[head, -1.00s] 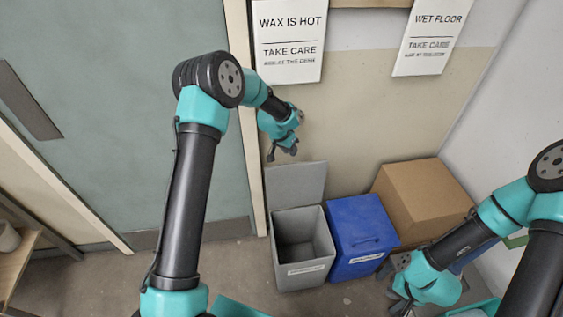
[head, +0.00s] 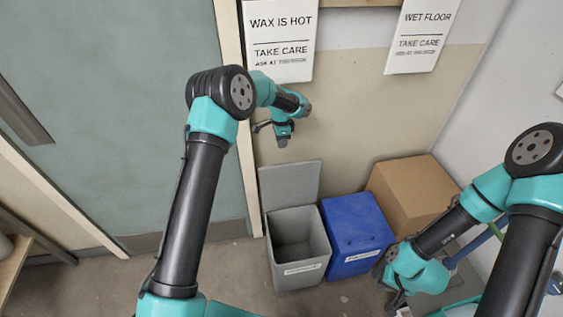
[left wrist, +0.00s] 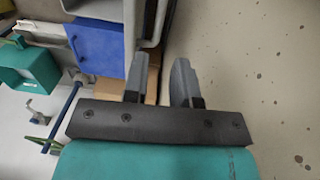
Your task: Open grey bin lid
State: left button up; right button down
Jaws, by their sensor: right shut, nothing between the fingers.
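The grey bin (head: 300,262) stands on the floor with its mouth uncovered, showing a dark inside. Its grey lid (head: 290,184) stands upright at the back of the bin, near the wall. My left gripper (head: 272,134) is above the lid, apart from it, and looks open and empty. Its two fingers (left wrist: 160,82) are spread apart in the left wrist view, with nothing between them. My right gripper (head: 398,300) is shut and empty, low in front of the blue bin's right side.
A blue bin (head: 358,237) with its lid down stands right beside the grey bin. A cardboard box (head: 412,192) is behind it at the right. A teal door (head: 110,110) fills the left, and two warning signs (head: 280,40) hang on the wall. The floor left of the grey bin is clear.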

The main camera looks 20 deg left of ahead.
pick_arm(q)
jog(key=f, duration=1.1)
jog(key=shift+s+d+f, duration=0.15)
jog(key=shift+s+f, duration=0.05)
jog(key=shift+s, duration=0.1)
jog(key=shift+c, duration=0.3)
grip_shut()
